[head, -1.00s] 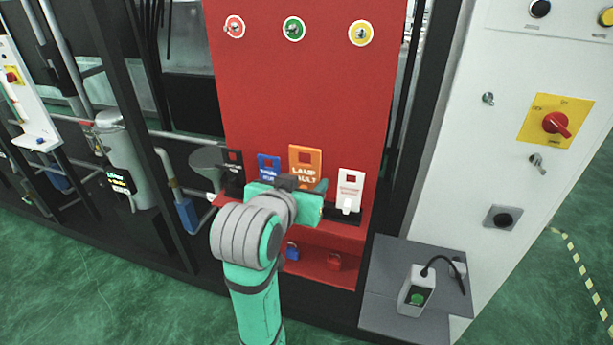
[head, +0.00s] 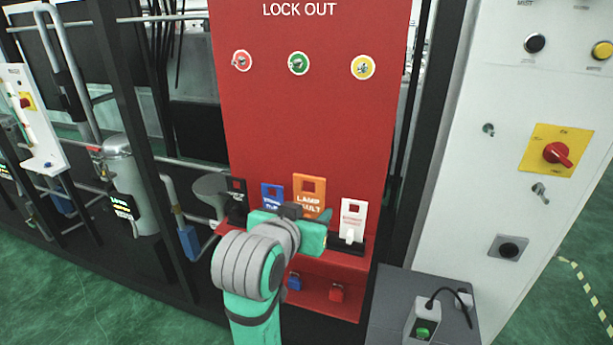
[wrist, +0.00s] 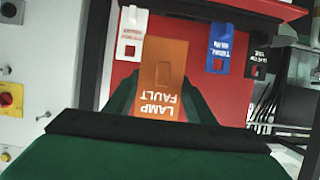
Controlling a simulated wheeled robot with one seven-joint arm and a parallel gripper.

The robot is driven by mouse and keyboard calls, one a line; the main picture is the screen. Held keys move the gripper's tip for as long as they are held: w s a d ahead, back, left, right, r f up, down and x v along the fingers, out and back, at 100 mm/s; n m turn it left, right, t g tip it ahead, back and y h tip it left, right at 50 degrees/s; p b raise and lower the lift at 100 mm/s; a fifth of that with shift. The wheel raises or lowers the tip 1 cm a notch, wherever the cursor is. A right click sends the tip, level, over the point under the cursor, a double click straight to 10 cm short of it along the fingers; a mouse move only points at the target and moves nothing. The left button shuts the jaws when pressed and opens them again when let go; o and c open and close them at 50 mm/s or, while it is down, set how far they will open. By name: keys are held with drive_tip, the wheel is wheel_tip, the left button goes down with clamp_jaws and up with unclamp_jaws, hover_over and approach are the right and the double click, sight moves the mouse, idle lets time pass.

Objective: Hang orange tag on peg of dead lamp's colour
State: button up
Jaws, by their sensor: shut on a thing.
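The orange tag (head: 309,193), lettered LAMP FAULT with a square hole near its top, is upright at the low shelf of the red board. My gripper (wrist: 163,100) is shut on it; in the wrist view the orange tag (wrist: 165,75) sits between the two fingers, upside down. In the head view the gripper's body hides the tag's lower part, so I cannot tell whether it is clear of its holder. Higher on the board are three pegs on round discs: red (head: 242,62), green (head: 298,62) and yellow (head: 362,66). I cannot identify a dead lamp.
A white tag (head: 353,218) stands right of the orange one, with blue (head: 272,197) and black (head: 236,200) tags to its left. Small blue and red padlocks (head: 337,293) hang below. The board between tags and pegs is clear. A white panel (head: 510,110) stands at right.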

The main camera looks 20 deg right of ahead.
drive_tip(key=w+a+r+g, duration=0.1)
drive_tip(key=w+r, duration=0.3)
drive_tip(key=r, duration=0.3)
drive_tip(key=w+a+r+y, duration=0.1)
drive_tip(key=w+r, duration=0.2)
drive_tip(key=r, duration=0.4)
drive_tip(key=w+a+r+g, duration=0.1)
drive_tip(key=w+a+r, duration=0.1)
drive_tip(key=w+r, duration=0.35)
drive_tip(key=shift+w+d+f, duration=0.15)
drive_tip(key=shift+w+d, duration=1.3)
drive_tip(key=shift+w, duration=0.05)
drive_tip(key=shift+w+d+f, duration=0.15)
drive_tip(key=shift+w+d, duration=1.3)
drive_tip(key=shift+w, duration=0.05)
drive_tip(key=o, duration=1.1)
